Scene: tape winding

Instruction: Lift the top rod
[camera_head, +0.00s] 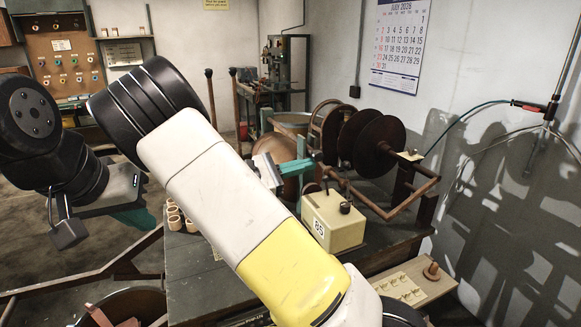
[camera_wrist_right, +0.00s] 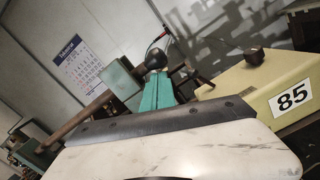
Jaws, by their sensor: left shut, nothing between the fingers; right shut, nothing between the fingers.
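My right gripper (camera_head: 312,164) is shut and empty beside the tape-winding machine. In the wrist view its teal fingers (camera_wrist_right: 157,90) point at a black ball knob (camera_wrist_right: 156,60); I cannot tell whether they touch it. Brown rods (camera_head: 372,200) run along the machine under large dark discs (camera_head: 378,147). A brown rod (camera_wrist_right: 75,122) also slants across the left of the wrist view. I cannot tell for certain which is the top rod.
A cream box (camera_head: 333,220) marked 85, with a black knob on top, stands just below the right gripper. Small tan cups (camera_head: 174,217) stand on the dark bench (camera_head: 195,275). A wooden tray (camera_head: 405,285) is at the bench's front right. My arm hides the middle.

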